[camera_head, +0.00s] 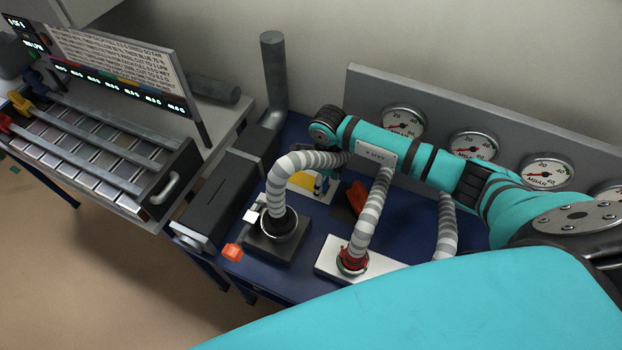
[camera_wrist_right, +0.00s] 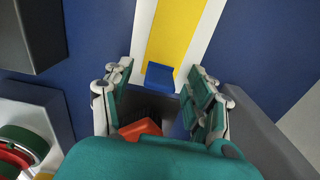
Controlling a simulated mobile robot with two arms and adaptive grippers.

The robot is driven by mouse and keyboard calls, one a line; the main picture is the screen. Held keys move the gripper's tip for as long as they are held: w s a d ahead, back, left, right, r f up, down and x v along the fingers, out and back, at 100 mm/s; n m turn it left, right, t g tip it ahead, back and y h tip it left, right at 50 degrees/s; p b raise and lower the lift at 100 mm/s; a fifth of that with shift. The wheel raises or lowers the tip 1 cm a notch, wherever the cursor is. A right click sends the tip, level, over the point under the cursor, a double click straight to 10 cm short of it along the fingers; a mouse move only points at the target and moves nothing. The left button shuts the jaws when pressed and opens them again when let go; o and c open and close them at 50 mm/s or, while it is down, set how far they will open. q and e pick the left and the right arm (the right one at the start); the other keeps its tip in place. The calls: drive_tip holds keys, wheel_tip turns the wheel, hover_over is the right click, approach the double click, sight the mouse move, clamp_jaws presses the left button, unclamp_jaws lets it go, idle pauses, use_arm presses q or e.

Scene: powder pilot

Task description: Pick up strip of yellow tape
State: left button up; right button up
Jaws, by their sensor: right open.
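The yellow strip (camera_wrist_right: 172,35) lies along a white board (camera_wrist_right: 143,28) at the top of the right wrist view. A blue block (camera_wrist_right: 160,77) sits at its near end, between my fingertips in that view. In the head view a little of the yellow strip (camera_head: 303,180) shows behind a striped hose; the rest is hidden. My right gripper (camera_wrist_right: 161,85) is open, one finger on each side of the blue block. I cannot tell whether it touches anything. In the head view my right gripper (camera_head: 321,186) points down by the strip, partly hidden. My left gripper is not in view.
Striped hoses (camera_head: 370,215) rise around the right gripper on the blue table (camera_head: 400,237). A red-orange object (camera_head: 356,196) lies close by. Pressure gauges (camera_head: 404,121) line the panel behind. A grey box (camera_head: 222,196) stands left, beside a rack of trays (camera_head: 95,150).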

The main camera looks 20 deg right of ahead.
drive_tip(key=c, duration=0.9)
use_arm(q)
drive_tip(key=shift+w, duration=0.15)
